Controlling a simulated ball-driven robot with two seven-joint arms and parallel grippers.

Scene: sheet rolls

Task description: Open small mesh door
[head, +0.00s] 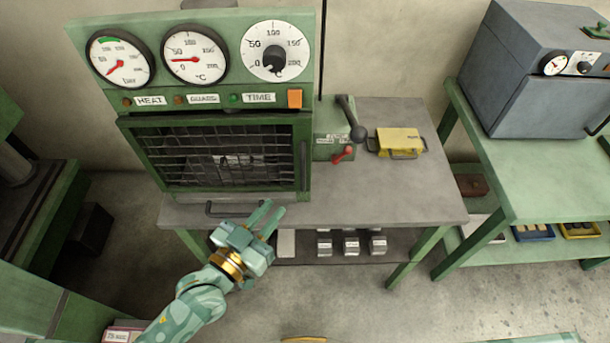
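The small mesh door (222,158) is a dark wire grid in a green frame on the front of the green machine under the gauges. It looks shut, flush with the machine. A dark vertical handle (304,165) stands at its right edge. My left gripper (274,209) comes in from the lower left, with its fingers pointing up and right. It is in front of and below the door's lower right corner, apart from the handle. Its two fingers are spread with nothing between them. My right gripper is out of view.
A dark bar handle (235,209) sits at the bench's front edge below the door. Right of the machine are a black-knobbed lever (350,118), a red lever (343,155) and a yellow block (400,140). The grey benchtop (410,190) is otherwise clear. Metal weights lie on the shelf below.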

